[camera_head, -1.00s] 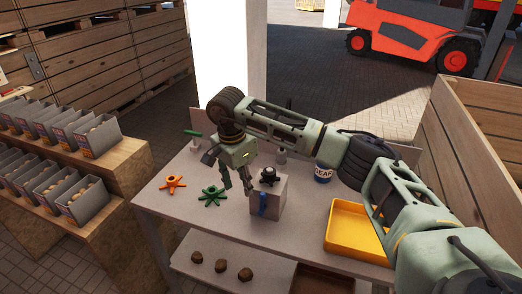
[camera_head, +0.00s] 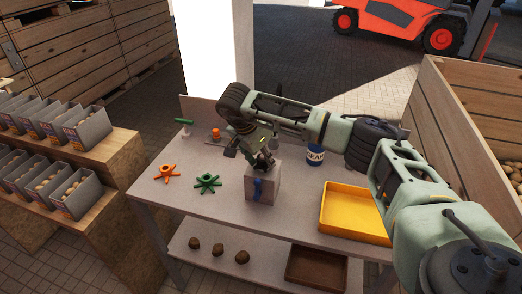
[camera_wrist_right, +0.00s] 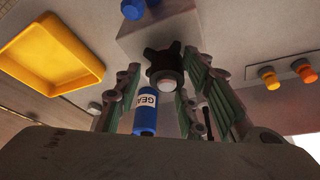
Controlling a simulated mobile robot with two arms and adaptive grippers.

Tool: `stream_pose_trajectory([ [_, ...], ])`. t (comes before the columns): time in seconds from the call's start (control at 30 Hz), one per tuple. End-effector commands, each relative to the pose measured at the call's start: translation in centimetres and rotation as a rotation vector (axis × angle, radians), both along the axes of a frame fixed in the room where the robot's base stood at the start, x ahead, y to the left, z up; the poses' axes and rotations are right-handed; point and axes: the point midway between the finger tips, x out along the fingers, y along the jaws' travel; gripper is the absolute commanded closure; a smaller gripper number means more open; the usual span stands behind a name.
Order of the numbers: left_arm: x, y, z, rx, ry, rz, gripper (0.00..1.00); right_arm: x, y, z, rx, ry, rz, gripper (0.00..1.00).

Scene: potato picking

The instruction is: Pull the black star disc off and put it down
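The black star disc (camera_wrist_right: 164,60) is on the grey block (camera_head: 272,190), with a pale round centre showing in the right wrist view. In the head view my gripper mostly hides it. My right gripper (camera_head: 264,163) is over the top of the block. In the wrist view its open fingers (camera_wrist_right: 160,95) stand on either side of the disc, with small gaps visible. An orange star disc (camera_head: 166,174) and a green star disc (camera_head: 207,183) lie on the table to the left. My left gripper is out of view.
A yellow tray (camera_head: 350,232) is on the table's right side. A blue can labelled GEAR (camera_head: 315,157) stands behind the block. Small green (camera_head: 184,124) and orange (camera_head: 215,133) parts are at the back left. The table's front left is clear.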

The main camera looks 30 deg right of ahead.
Motion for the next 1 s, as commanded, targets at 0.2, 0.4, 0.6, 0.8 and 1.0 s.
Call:
stream_pose_trajectory([
  [0.2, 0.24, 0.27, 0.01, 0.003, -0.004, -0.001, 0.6, 0.01, -0.04, -0.13, 0.0, 0.0, 0.0, 0.63],
  [0.4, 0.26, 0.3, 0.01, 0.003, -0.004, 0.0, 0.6, 0.0, -0.02, -0.11, 0.0, 0.0, 0.0, 0.78],
  [0.6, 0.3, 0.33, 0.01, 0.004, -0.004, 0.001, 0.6, -0.05, -0.04, -0.13, 0.0, 0.002, -0.001, 0.96],
  [0.8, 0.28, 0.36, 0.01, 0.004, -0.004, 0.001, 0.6, -0.09, -0.07, -0.14, -0.001, 0.003, -0.001, 0.85],
  [1.0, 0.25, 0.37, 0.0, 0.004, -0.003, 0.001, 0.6, -0.14, -0.08, -0.17, -0.001, 0.005, -0.002, 1.0],
])
